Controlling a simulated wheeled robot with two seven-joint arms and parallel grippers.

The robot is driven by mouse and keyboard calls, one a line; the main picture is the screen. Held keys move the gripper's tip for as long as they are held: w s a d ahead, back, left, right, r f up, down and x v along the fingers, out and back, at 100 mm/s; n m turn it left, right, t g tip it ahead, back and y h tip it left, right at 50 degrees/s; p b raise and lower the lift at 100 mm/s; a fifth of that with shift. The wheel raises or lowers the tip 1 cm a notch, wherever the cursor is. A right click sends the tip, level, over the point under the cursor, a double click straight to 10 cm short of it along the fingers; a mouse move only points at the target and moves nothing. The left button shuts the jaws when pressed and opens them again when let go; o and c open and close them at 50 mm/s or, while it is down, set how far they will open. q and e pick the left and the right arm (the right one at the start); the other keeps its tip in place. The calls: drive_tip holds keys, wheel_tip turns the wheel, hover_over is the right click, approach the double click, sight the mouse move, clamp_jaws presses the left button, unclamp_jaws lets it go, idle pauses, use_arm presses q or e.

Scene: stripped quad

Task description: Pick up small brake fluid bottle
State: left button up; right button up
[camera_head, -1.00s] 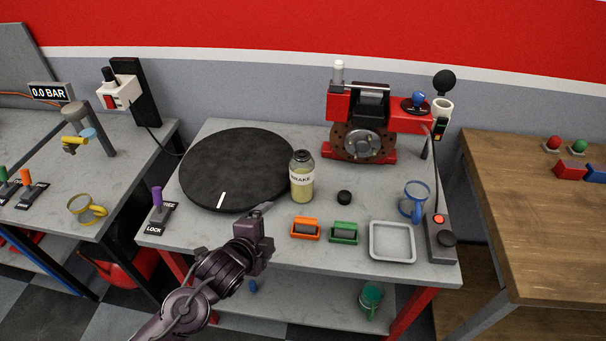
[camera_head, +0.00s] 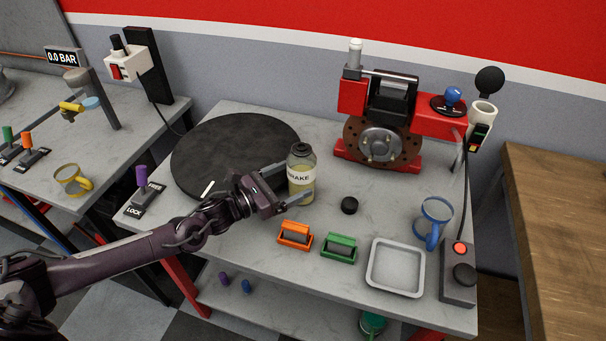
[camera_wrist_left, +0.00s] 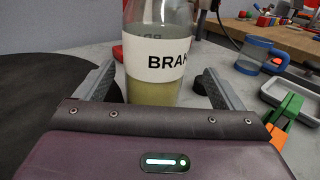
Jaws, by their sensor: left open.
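The small brake fluid bottle (camera_head: 301,181) is clear with yellowish fluid, a white BRAKE label and a dark cap. It stands upright on the grey bench, right of the black round turntable. My left gripper (camera_head: 288,186) is open, with its fingers on either side of the bottle's lower part. In the left wrist view the bottle (camera_wrist_left: 155,66) stands between the two fingers, with gaps visible on both sides. Its top is cut off there. My right gripper is not in view.
The black turntable (camera_head: 228,140) lies left of the bottle. A black cap (camera_head: 349,205), an orange block (camera_head: 295,233), a green block (camera_head: 339,246) and a grey tray (camera_head: 397,266) are to its right and front. The red brake rig (camera_head: 384,127) stands behind.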

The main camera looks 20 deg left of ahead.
sight(289, 177)
use_arm(q)
drive_tip(key=w, duration=0.1)
drive_tip(key=w+d, duration=0.1)
drive_tip(key=w+p, duration=0.1)
drive_tip(key=shift+d+r, duration=0.35)
drive_tip(key=shift+f+x, duration=0.2)
drive_tip(key=shift+x, duration=0.85)
drive_tip(key=c, duration=1.3)
drive_tip(key=shift+r, duration=0.1)
drive_tip(key=shift+c, duration=0.9)
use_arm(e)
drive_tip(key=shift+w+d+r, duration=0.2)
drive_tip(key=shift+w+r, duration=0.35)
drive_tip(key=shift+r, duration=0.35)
